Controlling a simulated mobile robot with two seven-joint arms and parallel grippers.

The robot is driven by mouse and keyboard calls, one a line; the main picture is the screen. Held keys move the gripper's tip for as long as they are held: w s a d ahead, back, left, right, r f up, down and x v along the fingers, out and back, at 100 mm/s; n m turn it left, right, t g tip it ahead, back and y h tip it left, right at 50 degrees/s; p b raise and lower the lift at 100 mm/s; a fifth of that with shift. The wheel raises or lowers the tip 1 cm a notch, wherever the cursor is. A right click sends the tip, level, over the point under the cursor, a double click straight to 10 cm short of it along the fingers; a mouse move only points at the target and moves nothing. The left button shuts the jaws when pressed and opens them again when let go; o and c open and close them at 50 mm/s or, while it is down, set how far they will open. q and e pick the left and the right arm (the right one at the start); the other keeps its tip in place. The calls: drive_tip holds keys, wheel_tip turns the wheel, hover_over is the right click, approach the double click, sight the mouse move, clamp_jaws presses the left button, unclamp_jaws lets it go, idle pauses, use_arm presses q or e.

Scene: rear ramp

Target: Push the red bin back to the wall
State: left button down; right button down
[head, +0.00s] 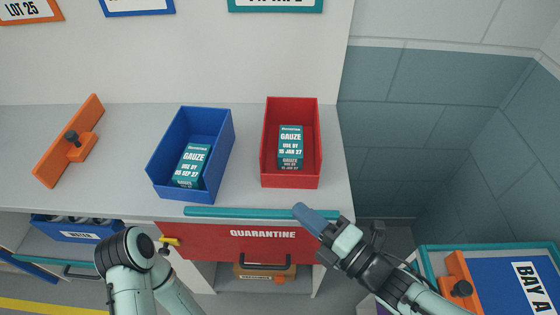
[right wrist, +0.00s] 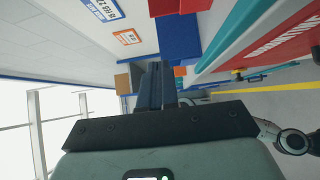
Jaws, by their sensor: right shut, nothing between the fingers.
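The red bin (head: 290,182) stands upright on the grey counter in the head view, right of the blue bin. A teal gauze box (head: 290,146) lies inside it. The white wall (head: 200,60) rises behind the counter; the bin's own walls hide the gap behind its base. My right gripper (head: 303,211) is shut and empty at the counter's front edge, just in front of the bin's right front corner and apart from it. Its shut fingers show in the right wrist view (right wrist: 155,85). My left arm comes in at lower left, but its gripper does not show.
The blue bin (head: 156,179) with a gauze box is close on the left. An orange fixture (head: 62,155) lies farther left. A teal strip (head: 240,212) edges the counter above the red quarantine panel (head: 200,238). The counter right of the red bin is narrow.

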drive_tip(key=p+x, duration=0.8)
drive_tip(key=x, duration=0.1)
drive_tip(key=shift+w+a, duration=0.1)
drive_tip(key=shift+a, duration=0.25)
drive_tip(key=w+p, duration=0.1)
drive_tip(key=w, duration=0.2)
drive_tip(key=shift+w+a+r, duration=0.1)
drive_tip(key=shift+w+a, duration=0.1)
drive_tip(key=shift+w+p, duration=0.35)
drive_tip(key=shift+w, duration=0.1)
